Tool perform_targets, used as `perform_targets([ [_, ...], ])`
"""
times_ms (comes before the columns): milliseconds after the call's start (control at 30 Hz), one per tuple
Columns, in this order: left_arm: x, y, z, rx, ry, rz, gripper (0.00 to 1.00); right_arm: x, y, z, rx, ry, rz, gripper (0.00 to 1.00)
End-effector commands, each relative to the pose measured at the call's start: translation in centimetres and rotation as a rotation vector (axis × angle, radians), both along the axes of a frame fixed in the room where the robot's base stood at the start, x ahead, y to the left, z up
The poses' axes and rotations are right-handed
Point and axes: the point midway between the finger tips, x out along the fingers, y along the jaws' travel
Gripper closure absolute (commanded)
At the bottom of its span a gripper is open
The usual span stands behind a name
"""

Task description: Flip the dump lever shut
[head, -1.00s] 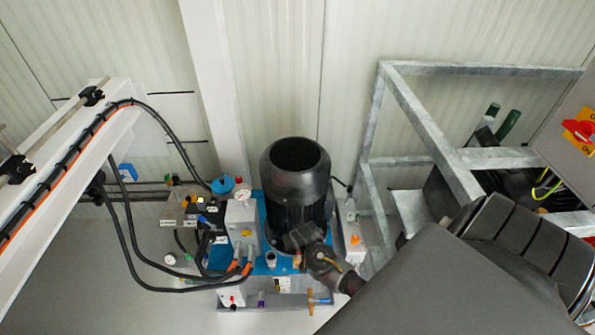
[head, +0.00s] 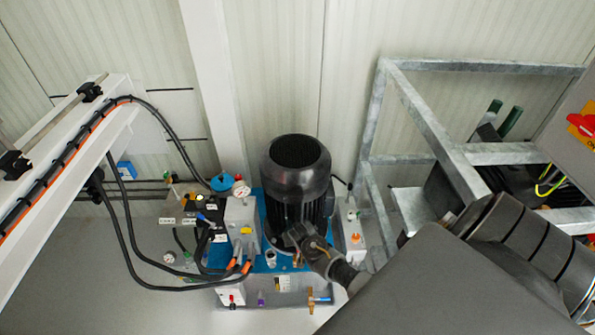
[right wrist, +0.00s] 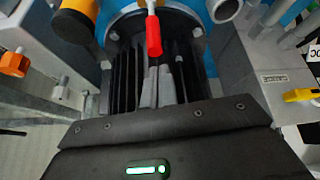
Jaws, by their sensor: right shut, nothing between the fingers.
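My right gripper (head: 297,236) is over the front of the black motor (head: 297,170) in the head view, its fingertips hidden there. In the right wrist view its two grey fingers (right wrist: 156,82) are shut together and empty in front of the motor's dark fins. A red-handled lever (right wrist: 153,36) stands just beyond the fingertips, apart from them as far as I can see. A yellow handle (right wrist: 302,95) sits by the grey block at right. I cannot tell for certain which is the dump lever. My left gripper is not in view.
A grey valve block (head: 240,216) with gauge and hoses stands left of the motor. A brass valve (head: 312,298) is at the front edge. An orange knob (right wrist: 14,63) shows at left in the wrist view. A galvanized frame (head: 425,115) stands at right.

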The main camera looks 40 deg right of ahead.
Motion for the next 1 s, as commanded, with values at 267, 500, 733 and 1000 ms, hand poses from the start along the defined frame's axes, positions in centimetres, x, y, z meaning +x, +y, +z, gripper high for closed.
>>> perform_targets([
  [267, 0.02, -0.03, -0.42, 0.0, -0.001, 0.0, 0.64, 0.76, -0.45, -1.47, 0.0, -0.001, 0.0, 1.0],
  [500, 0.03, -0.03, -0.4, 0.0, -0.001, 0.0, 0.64, 0.77, -0.46, -1.47, 0.0, -0.001, 0.0, 1.0],
  [733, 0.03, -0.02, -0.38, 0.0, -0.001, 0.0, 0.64, 0.46, -0.28, -1.5, -0.011, -0.014, 0.001, 1.0],
  [1000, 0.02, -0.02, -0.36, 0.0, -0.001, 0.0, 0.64, -0.05, -0.01, -1.44, -0.041, -0.054, -0.001, 1.0],
])
